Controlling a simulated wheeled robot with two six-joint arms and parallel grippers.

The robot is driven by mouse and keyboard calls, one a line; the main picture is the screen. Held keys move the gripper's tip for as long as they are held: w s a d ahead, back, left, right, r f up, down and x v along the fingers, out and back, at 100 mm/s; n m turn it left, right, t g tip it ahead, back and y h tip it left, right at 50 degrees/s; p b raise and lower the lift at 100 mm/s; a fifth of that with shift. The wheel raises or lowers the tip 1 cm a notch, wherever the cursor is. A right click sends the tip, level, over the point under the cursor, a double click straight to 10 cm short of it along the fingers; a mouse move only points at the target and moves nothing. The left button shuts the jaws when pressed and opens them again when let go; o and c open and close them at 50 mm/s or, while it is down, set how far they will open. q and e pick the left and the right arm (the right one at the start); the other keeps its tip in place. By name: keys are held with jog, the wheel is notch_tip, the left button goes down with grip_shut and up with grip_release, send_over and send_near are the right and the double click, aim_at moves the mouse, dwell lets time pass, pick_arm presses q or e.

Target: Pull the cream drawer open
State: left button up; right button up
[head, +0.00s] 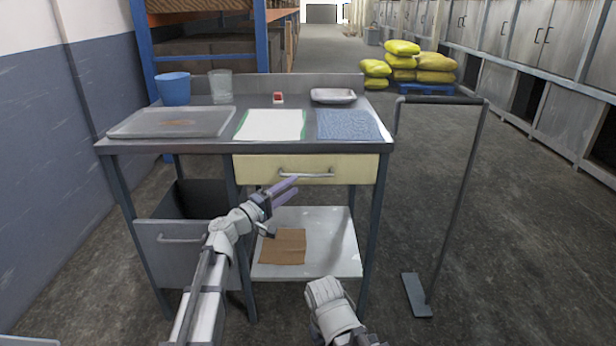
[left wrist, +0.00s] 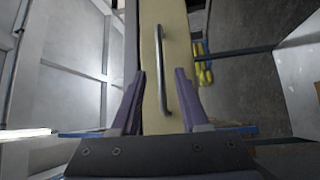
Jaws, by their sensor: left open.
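The cream drawer (head: 250,168) sits under the table top and looks shut, with its front flush. Its metal bar handle (head: 306,175) runs across the front. In the left wrist view the drawer front (left wrist: 150,50) stands upright in the picture and the handle (left wrist: 160,75) lies between the finger lines, ahead of the tips. My left gripper (head: 293,187) is open and empty, just below and left of the handle in the head view. Its purple fingers also show in the left wrist view (left wrist: 160,75). My right arm shows at the bottom, but its fingers are not visible.
On the table top (head: 300,147) stand a blue cup (head: 173,88), a glass (head: 220,86), a grey tray (head: 172,122), a red-and-white block (head: 278,98), a metal dish (head: 333,96) and two cloths. A grey lower drawer (head: 190,262) stands open at left. A metal stand (head: 458,200) is at right.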

aim_at(308, 176)
pick_arm(q)
jog(key=p+x, duration=0.1)
jog(key=x, duration=0.6)
jog(key=shift+w+d, duration=0.2)
jog(key=shift+d, duration=0.05)
grip_shut()
dwell(1.1)
